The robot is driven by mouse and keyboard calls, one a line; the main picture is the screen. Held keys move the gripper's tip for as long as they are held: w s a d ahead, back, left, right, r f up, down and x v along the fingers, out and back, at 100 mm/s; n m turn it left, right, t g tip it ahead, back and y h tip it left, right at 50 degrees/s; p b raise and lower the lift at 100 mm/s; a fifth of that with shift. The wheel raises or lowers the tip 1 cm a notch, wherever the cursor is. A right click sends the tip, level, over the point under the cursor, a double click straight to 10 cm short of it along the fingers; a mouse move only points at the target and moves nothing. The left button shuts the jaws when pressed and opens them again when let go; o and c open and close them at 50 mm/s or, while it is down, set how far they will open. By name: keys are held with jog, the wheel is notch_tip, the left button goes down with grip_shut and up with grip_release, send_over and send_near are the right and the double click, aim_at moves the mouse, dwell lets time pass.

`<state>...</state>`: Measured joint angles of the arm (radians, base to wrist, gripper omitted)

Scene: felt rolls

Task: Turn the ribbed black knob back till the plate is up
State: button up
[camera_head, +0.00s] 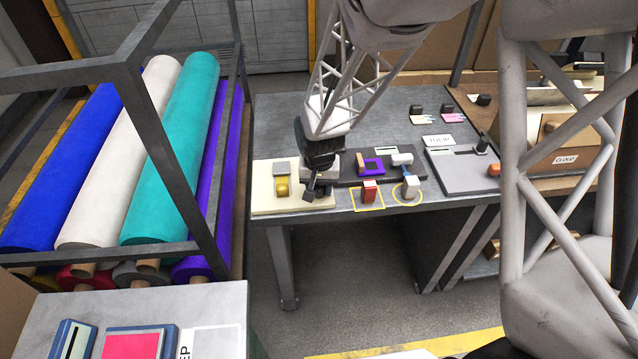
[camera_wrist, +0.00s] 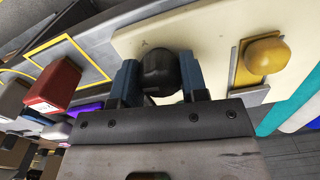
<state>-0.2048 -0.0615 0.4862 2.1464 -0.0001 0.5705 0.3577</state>
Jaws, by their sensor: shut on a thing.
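In the wrist view the black knob (camera_wrist: 160,73) sits between the two blue fingers of my gripper (camera_wrist: 160,85), which is shut on it. The knob stands at the cream base board (camera_wrist: 215,30); its ribs are too dark to make out. A yellow rounded piece (camera_wrist: 266,55) on a yellow plate (camera_wrist: 243,76) is to the right of the knob. In the head view my gripper (camera_head: 312,190) is over the right part of the cream board (camera_head: 262,205) and hides the knob. The yellow piece (camera_head: 282,187) shows left of it, below a grey block (camera_head: 282,168).
A dark tray (camera_head: 345,178) with a purple square frame (camera_head: 373,167) is right of my gripper. A red block (camera_head: 369,191) and a white block (camera_head: 411,186) stand near the table's front edge. A grey board (camera_head: 465,175) with a black lever lies further right. Felt rolls (camera_head: 170,150) fill the rack at left.

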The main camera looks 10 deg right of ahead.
jog(key=shift+n, duration=0.3)
jog(key=n, duration=0.4)
jog(key=shift+n, duration=1)
jog(key=n, duration=0.3)
jog(key=shift+f, duration=0.1)
jog(key=shift+n, duration=1.7)
jog(key=shift+s, duration=0.1)
